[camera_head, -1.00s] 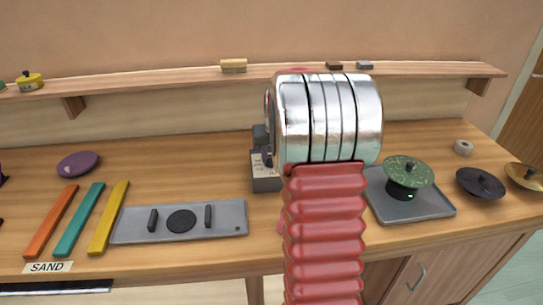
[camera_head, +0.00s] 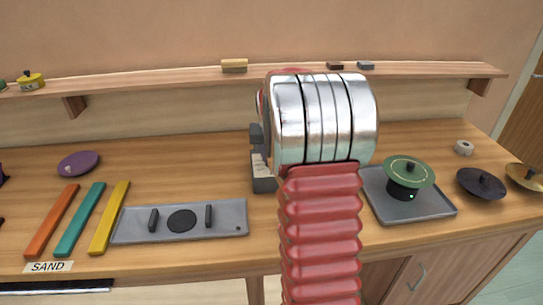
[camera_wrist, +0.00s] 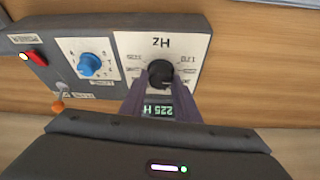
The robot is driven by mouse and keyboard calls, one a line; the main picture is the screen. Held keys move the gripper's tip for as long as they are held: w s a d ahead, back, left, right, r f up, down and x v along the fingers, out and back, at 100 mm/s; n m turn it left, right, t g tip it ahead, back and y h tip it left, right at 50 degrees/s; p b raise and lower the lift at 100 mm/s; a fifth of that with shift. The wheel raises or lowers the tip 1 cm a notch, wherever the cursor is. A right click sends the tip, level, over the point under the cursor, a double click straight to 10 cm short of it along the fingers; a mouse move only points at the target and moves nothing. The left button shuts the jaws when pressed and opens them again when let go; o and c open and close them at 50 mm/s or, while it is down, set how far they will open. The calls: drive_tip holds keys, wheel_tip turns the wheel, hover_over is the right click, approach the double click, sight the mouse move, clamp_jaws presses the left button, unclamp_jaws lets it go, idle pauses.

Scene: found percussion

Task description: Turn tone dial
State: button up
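The tone box shows upside down in the wrist view, with a black dial (camera_wrist: 161,73) on a white plate marked HZ. A small display (camera_wrist: 158,110) below the dial reads about 225 H. In the head view the box (camera_head: 262,175) is mostly hidden behind my arm, and my gripper is hidden there.
The box also carries a blue knob (camera_wrist: 90,65), a red switch (camera_wrist: 37,58) and an orange-tipped lever (camera_wrist: 58,104). A grey plate (camera_head: 225,220) lies left of the box. A tray (camera_head: 425,210) with a green disc (camera_head: 409,170) stands right of my arm.

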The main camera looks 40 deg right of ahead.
drive_tip(key=o, duration=0.4)
drive_tip(key=shift+a, duration=0.1)
drive_tip(key=shift+o, duration=0.2)
drive_tip(key=shift+r, duration=0.15)
drive_tip(key=v, duration=1.3)
drive_tip(key=shift+r, duration=0.15)
drive_tip(key=shift+s+a, duration=0.15)
